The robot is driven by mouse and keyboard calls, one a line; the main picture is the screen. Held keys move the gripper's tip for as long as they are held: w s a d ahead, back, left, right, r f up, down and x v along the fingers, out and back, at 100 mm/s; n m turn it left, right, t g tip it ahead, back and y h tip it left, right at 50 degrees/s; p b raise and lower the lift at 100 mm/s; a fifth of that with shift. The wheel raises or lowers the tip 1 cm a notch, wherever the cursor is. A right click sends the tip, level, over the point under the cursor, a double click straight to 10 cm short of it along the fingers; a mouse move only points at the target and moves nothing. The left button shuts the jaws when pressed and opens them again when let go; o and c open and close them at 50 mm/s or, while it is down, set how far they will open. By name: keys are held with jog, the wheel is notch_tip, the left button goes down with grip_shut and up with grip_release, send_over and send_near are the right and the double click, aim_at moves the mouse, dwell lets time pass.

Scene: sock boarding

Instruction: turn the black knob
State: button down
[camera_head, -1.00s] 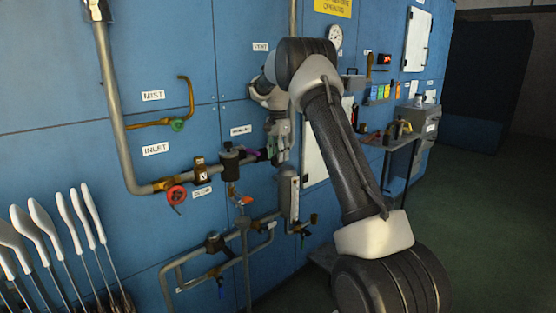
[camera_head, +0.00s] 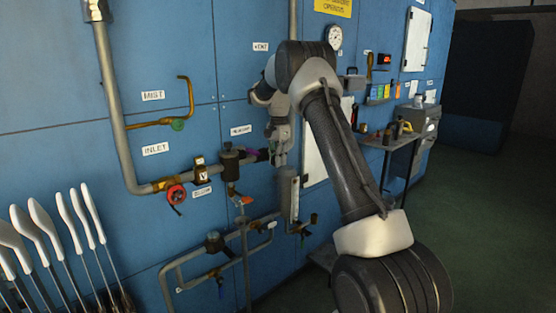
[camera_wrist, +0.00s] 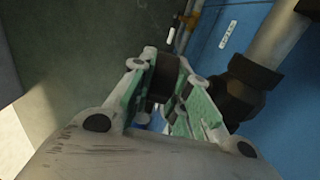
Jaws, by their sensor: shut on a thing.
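The black knob (camera_wrist: 164,76) shows in the wrist view as a dark round piece between the fingertips. My gripper (camera_wrist: 163,88) is shut on it, with one green-padded finger on each side. In the head view my gripper (camera_head: 279,150) is at the blue panel, just right of the purple part on the pipe. The knob cannot be made out there, as my gripper and wrist cover that spot. How far the knob is turned cannot be told.
The blue panel (camera_head: 60,90) carries pipes, a red handwheel (camera_head: 176,194), a green knob (camera_head: 177,125) and a dark valve body (camera_head: 229,160). White sock boards (camera_head: 45,225) stand at lower left. A shelf (camera_head: 388,142) juts out at right. The floor (camera_head: 470,220) at right is clear.

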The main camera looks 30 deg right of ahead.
jog(key=y, duration=0.2)
jog(key=g+y, duration=0.1)
jog(key=y, duration=0.1)
jog(key=shift+d+f, duration=0.15)
jog(key=shift+d, duration=0.15)
jog(key=g+y, duration=0.1)
jog(key=y, duration=0.3)
jog(key=shift+w+f, duration=0.1)
jog(key=shift+y, duration=0.3)
jog(key=c, duration=1.4)
grip_release()
jog(key=shift+o, duration=0.2)
